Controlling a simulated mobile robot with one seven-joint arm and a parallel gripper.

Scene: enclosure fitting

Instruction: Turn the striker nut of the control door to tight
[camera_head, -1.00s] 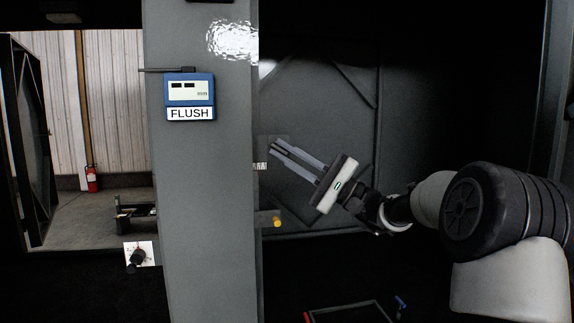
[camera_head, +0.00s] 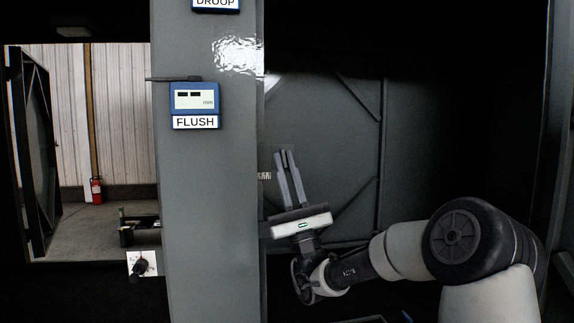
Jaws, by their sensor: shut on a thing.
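My gripper (camera_head: 285,153) is in the middle of the head view, fingers pointing up, body below them. The fingertips are close together at a small grey plate (camera_head: 276,160) beside the edge of the grey post. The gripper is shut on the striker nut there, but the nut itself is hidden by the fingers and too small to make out. A small scale-like marking (camera_head: 264,176) shows just left of the fingers. A large grey braced panel (camera_head: 335,130) stands behind; I cannot tell whether it is the control door.
The grey post (camera_head: 210,220) rises left of my gripper. It carries a gauge (camera_head: 195,101) marked FLUSH, its digits unreadable, and a DROOP label (camera_head: 215,4) above. A black knob (camera_head: 140,268) on a white plate is at lower left. A fire extinguisher (camera_head: 96,190) stands far back.

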